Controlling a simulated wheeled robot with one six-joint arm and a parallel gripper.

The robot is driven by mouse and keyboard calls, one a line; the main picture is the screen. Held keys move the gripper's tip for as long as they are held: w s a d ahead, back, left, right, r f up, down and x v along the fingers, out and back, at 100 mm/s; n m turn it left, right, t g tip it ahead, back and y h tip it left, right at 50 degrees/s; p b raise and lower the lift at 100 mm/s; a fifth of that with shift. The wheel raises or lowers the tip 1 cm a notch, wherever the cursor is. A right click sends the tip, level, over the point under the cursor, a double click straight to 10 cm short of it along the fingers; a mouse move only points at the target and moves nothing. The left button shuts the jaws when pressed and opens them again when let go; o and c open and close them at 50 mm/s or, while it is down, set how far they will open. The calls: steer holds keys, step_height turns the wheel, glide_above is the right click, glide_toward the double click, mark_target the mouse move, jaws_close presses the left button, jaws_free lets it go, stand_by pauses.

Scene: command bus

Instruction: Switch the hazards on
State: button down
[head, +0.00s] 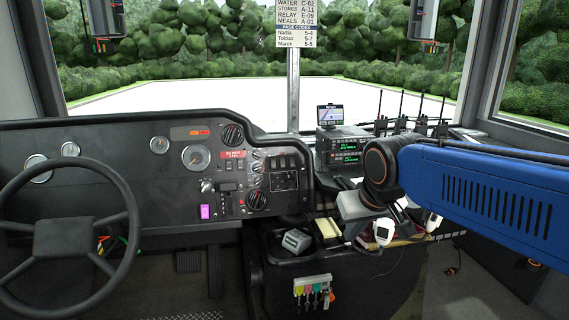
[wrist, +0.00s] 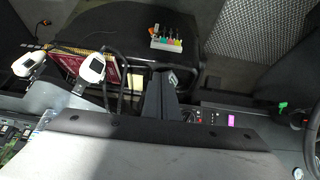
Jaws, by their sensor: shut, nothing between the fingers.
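The dashboard (head: 130,175) carries dials, knobs, a row of small rocker switches (head: 285,161), a red-labelled panel (head: 233,155) and a lit magenta switch (head: 205,212). I cannot read which control is the hazard switch. My gripper (wrist: 163,74) is shut and empty in the wrist view, its dark fingers together. In the head view my arm reaches in from the right, and the gripper end is right of the dashboard, apart from its switches. The magenta switch also shows in the wrist view (wrist: 231,120), to the right of my fingers.
A steering wheel (head: 70,225) stands at the left. Radios (head: 342,147) with several antennas sit right of the dashboard. Handsets (head: 384,231) on cords, a grey device (head: 296,240) and hanging coloured key tags (head: 312,288) are below. Space before the dashboard's centre looks clear.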

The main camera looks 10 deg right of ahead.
steer(key=w+a+r, duration=0.2)
steer(key=w+r, duration=0.1)
steer(key=w, duration=0.8)
steer(key=w+a+r+t, duration=0.1)
steer(key=w+r, duration=0.3)
steer(key=w, duration=0.6)
steer(key=w+a+r+t, duration=0.1)
steer(key=w+a+r, duration=0.2)
steer(key=w, duration=0.8)
steer(key=shift+w+a+r, duration=0.2)
steer(key=shift+w+a, duration=0.1)
steer(key=shift+a, duration=0.15)
glide_toward(283, 164)
step_height(283, 164, down, 5)
steer(key=w, duration=0.2)
steer(key=shift+w+d+f, duration=0.1)
steer(key=shift+w+f, duration=0.25)
steer(key=shift+w, duration=0.25)
steer(key=shift+w+f, duration=0.1)
steer(key=shift+r, duration=0.75)
